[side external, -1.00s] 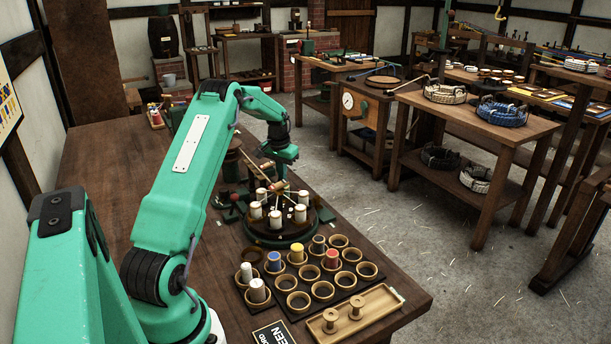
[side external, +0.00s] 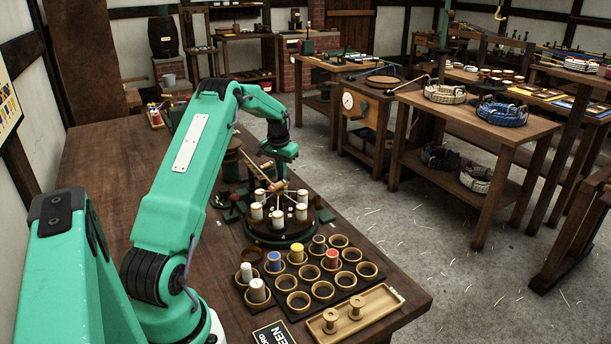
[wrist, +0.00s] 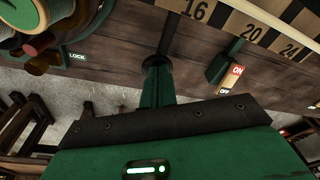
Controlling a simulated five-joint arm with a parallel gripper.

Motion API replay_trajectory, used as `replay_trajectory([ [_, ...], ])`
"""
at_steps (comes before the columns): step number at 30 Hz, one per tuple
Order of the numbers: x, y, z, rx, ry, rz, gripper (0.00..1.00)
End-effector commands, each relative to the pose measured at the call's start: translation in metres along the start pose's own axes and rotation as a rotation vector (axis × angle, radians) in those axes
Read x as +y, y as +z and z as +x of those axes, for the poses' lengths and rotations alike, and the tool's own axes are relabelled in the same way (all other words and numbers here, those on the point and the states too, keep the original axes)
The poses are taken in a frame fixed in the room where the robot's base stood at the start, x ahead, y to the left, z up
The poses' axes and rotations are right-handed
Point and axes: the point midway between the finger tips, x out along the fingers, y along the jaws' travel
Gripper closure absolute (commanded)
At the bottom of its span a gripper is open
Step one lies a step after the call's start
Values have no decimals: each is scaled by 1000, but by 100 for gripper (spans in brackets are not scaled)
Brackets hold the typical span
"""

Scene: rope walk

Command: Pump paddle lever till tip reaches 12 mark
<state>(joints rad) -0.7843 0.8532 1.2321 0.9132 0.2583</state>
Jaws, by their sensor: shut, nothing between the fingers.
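My gripper (side external: 285,152) points down behind the bobbin carousel in the side view; its fingertips are hard to make out there. In the wrist view my gripper (wrist: 158,66) is shut, with nothing visible held. A thin dark rod (wrist: 176,24) runs upward from beside its tip; I cannot tell whether they touch. A wooden lever (side external: 256,164) shows beside my gripper in the side view, tilted. A numbered scale (wrist: 228,20) with 16, 20 and 24 crosses the top of the wrist view. The 12 mark and the pointer tip are not identifiable.
The carousel (side external: 268,237) carries several white bobbins. A rack of rings (side external: 299,300) and a spool tray (side external: 367,318) are in front of it. An ON/OFF switch (wrist: 231,79) and a LOCK label (wrist: 77,57) show in the wrist view. Bare bench (side external: 110,165) lies left.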

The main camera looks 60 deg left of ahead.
Motion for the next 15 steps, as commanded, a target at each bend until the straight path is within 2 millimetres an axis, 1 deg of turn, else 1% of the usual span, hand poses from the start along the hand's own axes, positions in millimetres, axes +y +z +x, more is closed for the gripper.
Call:
replay_trajectory([
  [15,-2,-4,-34,3,-1,0,100],
])
